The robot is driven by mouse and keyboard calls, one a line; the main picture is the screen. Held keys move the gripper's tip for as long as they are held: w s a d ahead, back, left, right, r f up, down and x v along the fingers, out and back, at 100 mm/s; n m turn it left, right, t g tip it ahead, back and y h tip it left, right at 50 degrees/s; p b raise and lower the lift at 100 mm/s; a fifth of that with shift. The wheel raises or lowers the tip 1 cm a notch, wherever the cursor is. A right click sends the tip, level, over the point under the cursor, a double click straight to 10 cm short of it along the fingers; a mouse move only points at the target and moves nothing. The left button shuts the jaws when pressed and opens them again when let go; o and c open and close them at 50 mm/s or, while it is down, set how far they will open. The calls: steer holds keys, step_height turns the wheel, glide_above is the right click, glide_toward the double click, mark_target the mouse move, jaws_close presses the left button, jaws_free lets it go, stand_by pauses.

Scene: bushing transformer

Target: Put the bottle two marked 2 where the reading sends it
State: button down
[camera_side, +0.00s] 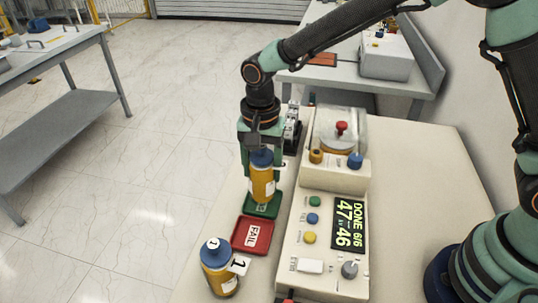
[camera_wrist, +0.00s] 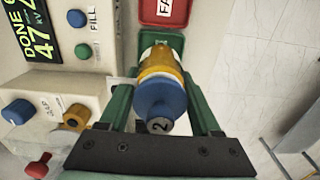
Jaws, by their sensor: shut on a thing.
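Bottle two (camera_side: 262,185) is amber with a blue cap and stands upright in my gripper (camera_side: 262,165). In the wrist view the cap of the bottle (camera_wrist: 160,98) bears a 2, and the fingers of my gripper (camera_wrist: 162,108) are shut on its sides. The bottle is at the green tray (camera_side: 262,209), its base over the tray; I cannot tell whether it touches. The green tray also shows in the wrist view (camera_wrist: 174,42). The red tray marked FAIL (camera_side: 252,235) is empty, in front of the green one. The tester display (camera_side: 349,224) reads DONE 6/6, with 47 and 46.
The bench (camera_side: 430,180) is bare farther right.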

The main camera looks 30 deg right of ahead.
steer(key=shift+f, duration=1.25)
steer(key=shift+f, duration=0.15)
steer(key=shift+c, duration=0.4)
jaws_free()
